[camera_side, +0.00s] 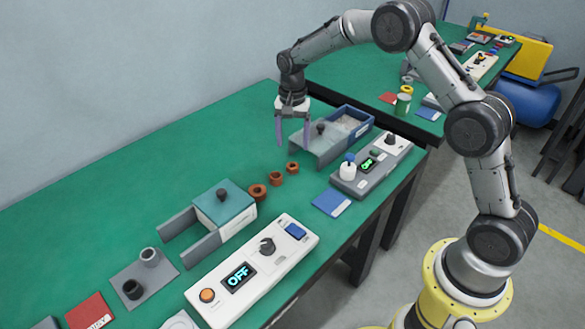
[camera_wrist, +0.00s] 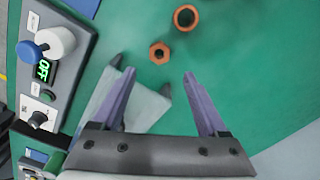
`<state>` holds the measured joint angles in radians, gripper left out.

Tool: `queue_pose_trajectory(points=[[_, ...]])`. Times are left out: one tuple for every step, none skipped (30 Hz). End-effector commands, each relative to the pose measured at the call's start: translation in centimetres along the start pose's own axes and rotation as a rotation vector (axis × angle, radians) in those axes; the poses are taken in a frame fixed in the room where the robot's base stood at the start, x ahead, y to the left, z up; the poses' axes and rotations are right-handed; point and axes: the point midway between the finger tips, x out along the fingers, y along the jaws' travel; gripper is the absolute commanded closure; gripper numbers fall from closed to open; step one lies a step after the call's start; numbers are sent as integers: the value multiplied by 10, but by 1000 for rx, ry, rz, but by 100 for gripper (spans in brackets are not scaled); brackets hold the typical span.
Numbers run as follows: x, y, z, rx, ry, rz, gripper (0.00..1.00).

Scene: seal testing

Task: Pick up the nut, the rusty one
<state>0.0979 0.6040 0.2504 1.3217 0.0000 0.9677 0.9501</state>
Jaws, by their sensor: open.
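Three small rusty-brown ring-shaped pieces lie in a row on the green table in the side view: a larger one (camera_side: 258,192), a middle one (camera_side: 276,179) and the smallest (camera_side: 292,168). The wrist view shows two of them: a piece with a six-sided outline, like a nut (camera_wrist: 160,53), and a larger ring (camera_wrist: 185,18) at the top edge. My gripper (camera_side: 293,142) is open and empty, pointing down above the table, behind the row. In the wrist view its purple fingers (camera_wrist: 159,75) are apart, just below the six-sided piece.
A grey box with a clear front (camera_side: 322,148) stands right of my gripper, close to it. A grey control unit (camera_side: 370,169) with knobs and a blue card (camera_side: 331,202) lie nearer the front. A teal-topped fixture (camera_side: 224,205) stands left of the row. Green table behind is bare.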

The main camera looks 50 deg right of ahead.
Motion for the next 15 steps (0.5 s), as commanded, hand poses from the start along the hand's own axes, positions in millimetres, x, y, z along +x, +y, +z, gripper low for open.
queue_pose_trajectory(points=[[8, 0, 0, 0, -1, 1, 24], [12, 0, 0, 0, 0, 1, 24], [16, 0, 0, -1, 0, 0, 24], [18, 0, 0, -1, 0, 0, 24], [20, 0, 0, -1, 0, 0, 24], [22, 0, 0, -1, 0, 0, 24], [24, 0, 0, -1, 0, -1, 24], [25, 0, 0, -1, 0, -1, 24], [28, 0, 1, -1, 0, 0, 24], [31, 1, 1, -1, -1, 1, 24], [35, 1, 2, -1, -1, 2, 24], [40, 1, 2, -1, -1, 1, 24], [45, 2, 3, -1, -1, 2, 24], [50, 2, 4, -1, -2, 2, 24], [56, 2, 4, -1, -1, 1, 24]])
